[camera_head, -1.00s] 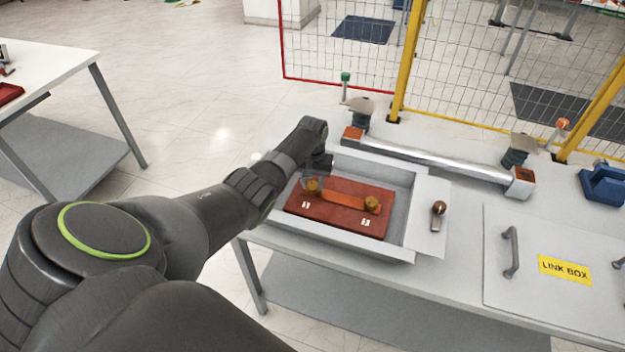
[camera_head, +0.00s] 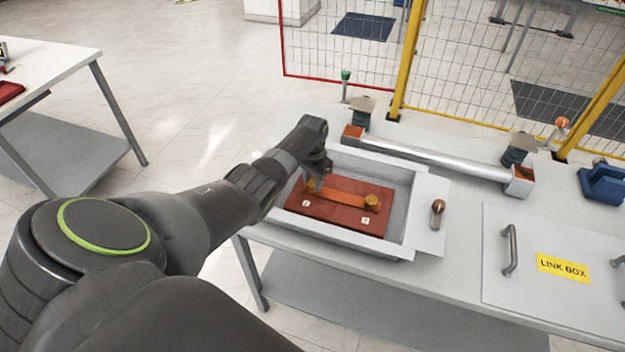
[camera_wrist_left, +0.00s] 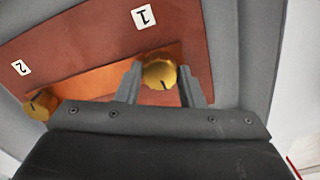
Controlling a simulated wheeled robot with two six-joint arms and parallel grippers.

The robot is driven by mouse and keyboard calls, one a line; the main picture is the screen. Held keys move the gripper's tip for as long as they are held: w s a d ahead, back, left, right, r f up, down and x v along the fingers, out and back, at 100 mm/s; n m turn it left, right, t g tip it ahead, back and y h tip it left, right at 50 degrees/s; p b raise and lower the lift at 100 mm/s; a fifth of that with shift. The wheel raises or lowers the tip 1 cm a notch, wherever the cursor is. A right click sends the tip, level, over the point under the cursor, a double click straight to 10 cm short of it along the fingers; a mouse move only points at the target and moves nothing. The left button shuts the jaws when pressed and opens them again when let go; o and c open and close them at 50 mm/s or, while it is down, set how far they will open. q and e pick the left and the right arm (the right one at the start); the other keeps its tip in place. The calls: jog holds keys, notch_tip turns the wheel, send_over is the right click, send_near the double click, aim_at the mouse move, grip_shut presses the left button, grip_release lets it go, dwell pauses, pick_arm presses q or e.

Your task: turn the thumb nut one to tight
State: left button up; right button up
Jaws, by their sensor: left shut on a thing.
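Thumb nut one is a brass knob (camera_wrist_left: 159,74) beside the label "1" (camera_wrist_left: 143,17) in the left wrist view. My left gripper (camera_wrist_left: 160,82) is shut on it, one finger on each side. In the head view my left gripper (camera_head: 314,180) reaches down into the grey box and partly hides this nut. Thumb nut two (camera_head: 371,202) is a brass knob at the right end of the orange copper link (camera_head: 343,196); it also shows in the left wrist view (camera_wrist_left: 41,104). Both nuts sit on a red-brown board (camera_head: 322,213). My right gripper is not in view.
The grey open box (camera_head: 401,205) has walls around the board. A lid labelled "LINK BOX" (camera_head: 500,290) lies further right. A silver bar (camera_head: 437,165) runs behind the box.

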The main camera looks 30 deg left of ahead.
aim_at(312, 183)
pick_arm(q)
jog(key=shift+w+r, duration=0.1)
jog(key=o, duration=1)
jog(key=shift+r, duration=0.3)
notch_tip(312, 183, up, 17)
jog(key=b, duration=0.2)
jog(key=shift+f, duration=0.2)
